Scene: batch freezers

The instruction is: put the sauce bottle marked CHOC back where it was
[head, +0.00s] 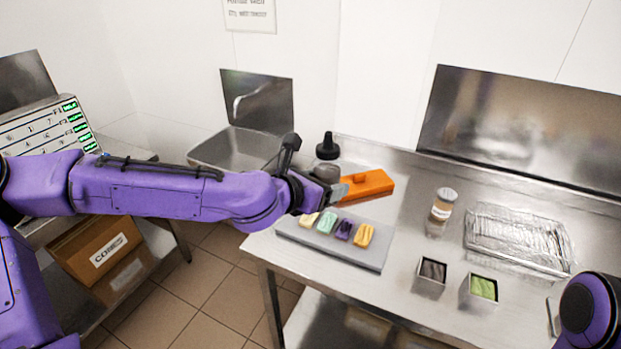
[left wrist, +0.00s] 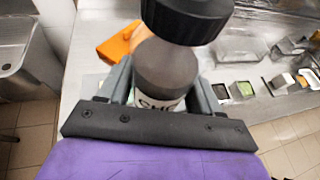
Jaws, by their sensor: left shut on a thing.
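The sauce bottle (head: 327,172) has a dark body and a black cap with a nozzle. It stands about upright at the left end of the steel counter. My left gripper (head: 327,190) is shut on it, partly hiding its lower part. In the left wrist view the bottle (left wrist: 166,72) sits between the two fingers, and part of a white label with dark letters shows. I cannot tell whether its base touches the counter. My right gripper is not in view; only part of my right arm shows at the lower right.
An orange block (head: 370,186) lies right beside the bottle. In front is a grey board (head: 330,246) with several coloured pieces. Further right are a labelled jar (head: 442,206), two small square tubs (head: 431,274) and a clear-covered tray (head: 515,240). A sink (head: 235,150) lies behind left.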

